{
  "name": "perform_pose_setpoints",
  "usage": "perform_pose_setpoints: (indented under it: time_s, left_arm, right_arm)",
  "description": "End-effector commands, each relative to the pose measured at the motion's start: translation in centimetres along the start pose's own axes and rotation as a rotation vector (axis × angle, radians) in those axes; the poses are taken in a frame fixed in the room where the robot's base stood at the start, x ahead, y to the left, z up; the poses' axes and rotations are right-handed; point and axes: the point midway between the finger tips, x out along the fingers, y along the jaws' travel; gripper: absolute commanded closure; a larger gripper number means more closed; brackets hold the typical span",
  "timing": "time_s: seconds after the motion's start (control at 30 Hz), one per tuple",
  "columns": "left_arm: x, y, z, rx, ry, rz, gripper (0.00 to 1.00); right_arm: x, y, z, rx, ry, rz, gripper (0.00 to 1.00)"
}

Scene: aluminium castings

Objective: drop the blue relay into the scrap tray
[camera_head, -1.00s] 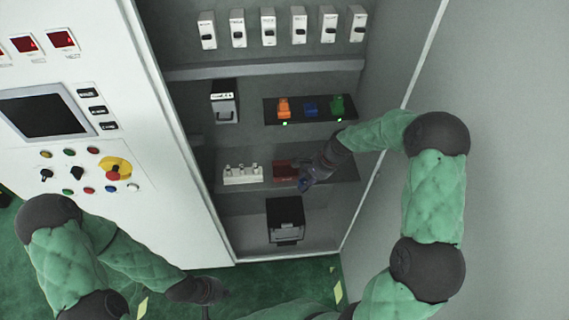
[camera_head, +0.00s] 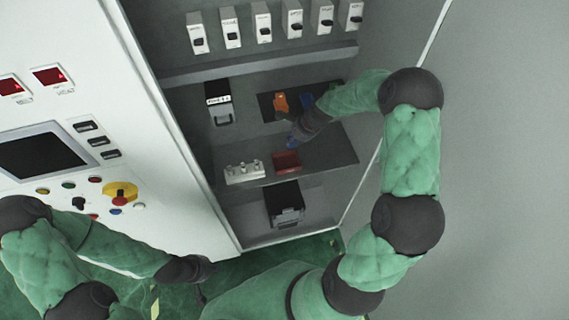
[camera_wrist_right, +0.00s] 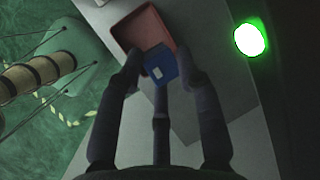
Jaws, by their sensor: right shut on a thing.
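The blue relay (camera_wrist_right: 160,65) is between the fingertips of my right gripper (camera_wrist_right: 158,66) in the right wrist view. It also shows as a small blue patch (camera_head: 292,142) by my right gripper (camera_head: 294,137) in the head view. The scrap tray, a red open tray (camera_head: 286,163), stands on the lower shelf just below the gripper. In the wrist view the tray (camera_wrist_right: 145,28) lies just beyond the relay, partly covered by it; I cannot tell their height gap. My left gripper (camera_head: 202,292) hangs low, outside the cabinet, its jaws too small to read.
An orange relay (camera_head: 280,103) and another blue piece (camera_head: 307,101) sit on a dark panel behind my right arm. A white block with knobs (camera_head: 244,173) is left of the tray. A black box (camera_head: 285,205) stands below. The cabinet's right wall is close to my arm.

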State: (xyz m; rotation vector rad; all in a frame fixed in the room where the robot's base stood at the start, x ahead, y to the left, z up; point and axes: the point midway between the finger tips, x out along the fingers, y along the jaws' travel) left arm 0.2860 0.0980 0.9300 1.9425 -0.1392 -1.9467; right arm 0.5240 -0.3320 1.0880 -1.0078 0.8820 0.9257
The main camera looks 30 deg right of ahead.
Motion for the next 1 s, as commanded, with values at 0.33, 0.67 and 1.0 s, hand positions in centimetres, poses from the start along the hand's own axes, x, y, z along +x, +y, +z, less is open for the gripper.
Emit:
perform_pose_setpoints:
  time_s: [0.33,0.67,1.0]
  left_arm:
    - [3.4,-1.2,-0.2,0.0,0.001,0.0,1.0]
    - [3.7,-1.3,-0.2,0.0,0.001,0.0,1.0]
    - [3.7,-1.3,-0.2,0.0,0.001,0.0,1.0]
  right_arm:
    - [3.6,1.1,-1.1,0.0,0.0,0.0,0.92]
    - [3.9,1.2,-1.2,-0.001,0.0,0.0,0.92]
    - [3.9,1.2,-1.2,-0.001,0.0,0.0,0.37]
